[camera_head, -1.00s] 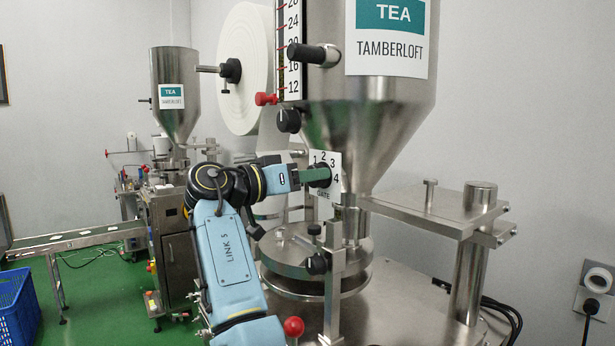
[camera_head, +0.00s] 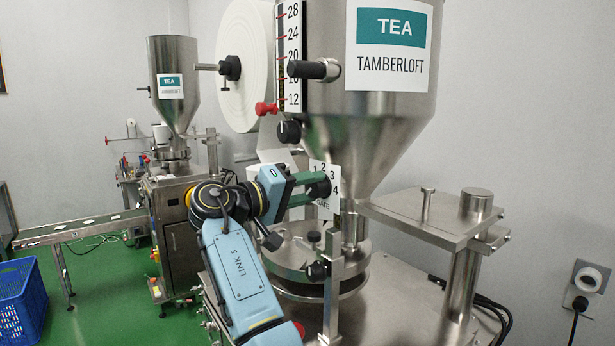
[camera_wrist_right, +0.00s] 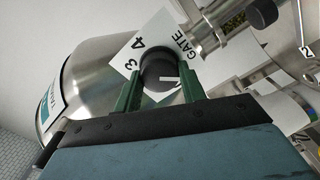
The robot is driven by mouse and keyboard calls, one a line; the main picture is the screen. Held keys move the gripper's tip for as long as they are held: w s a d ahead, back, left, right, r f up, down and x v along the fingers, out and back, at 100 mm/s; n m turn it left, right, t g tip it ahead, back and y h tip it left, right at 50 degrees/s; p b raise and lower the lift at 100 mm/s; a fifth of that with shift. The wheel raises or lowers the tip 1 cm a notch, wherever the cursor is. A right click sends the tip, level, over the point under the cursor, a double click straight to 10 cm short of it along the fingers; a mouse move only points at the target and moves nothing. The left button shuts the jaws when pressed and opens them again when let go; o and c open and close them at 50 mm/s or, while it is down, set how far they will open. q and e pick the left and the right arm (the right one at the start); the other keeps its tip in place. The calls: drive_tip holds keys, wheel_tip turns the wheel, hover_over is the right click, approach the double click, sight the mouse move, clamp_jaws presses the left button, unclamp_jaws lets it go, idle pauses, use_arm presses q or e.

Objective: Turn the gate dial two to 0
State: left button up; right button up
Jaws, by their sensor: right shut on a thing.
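The gate dial (camera_head: 322,186) is a round black knob on a white card (camera_head: 331,204) marked GATE, below the large steel hopper. It also shows in the right wrist view (camera_wrist_right: 156,66), with a white pointer line running to the right, away from the 3 and 4. The numeral at the pointer's end is hidden. My right gripper (camera_head: 309,190) has its green fingers on opposite sides of the knob, shut on it; they also show in the right wrist view (camera_wrist_right: 162,86). My left gripper is not in view.
Another black knob (camera_head: 290,132) and a red-handled part (camera_head: 266,108) sit just above the gripper. A steel post and clamp (camera_head: 333,285) stand below. A second tea machine (camera_head: 174,85), a conveyor (camera_head: 85,228) and a blue crate (camera_head: 22,302) are at the left.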

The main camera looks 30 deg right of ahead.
drive_tip(key=n+p, duration=0.4)
drive_tip(key=n, duration=0.1)
drive_tip(key=shift+r+n+p, duration=0.1)
drive_tip(key=shift+n+p, duration=0.2)
drive_tip(key=shift+p, duration=0.05)
drive_tip(key=shift+n+p, duration=0.65)
drive_tip(key=shift+n, duration=0.85)
drive_tip(key=shift+f, duration=0.2)
drive_tip(key=o, duration=1)
drive_tip(key=shift+c, duration=0.2)
drive_tip(key=shift+a, duration=0.15)
drive_tip(key=s+a+b, duration=0.1)
drive_tip(key=a+b, duration=0.3)
drive_tip(key=a, duration=0.9)
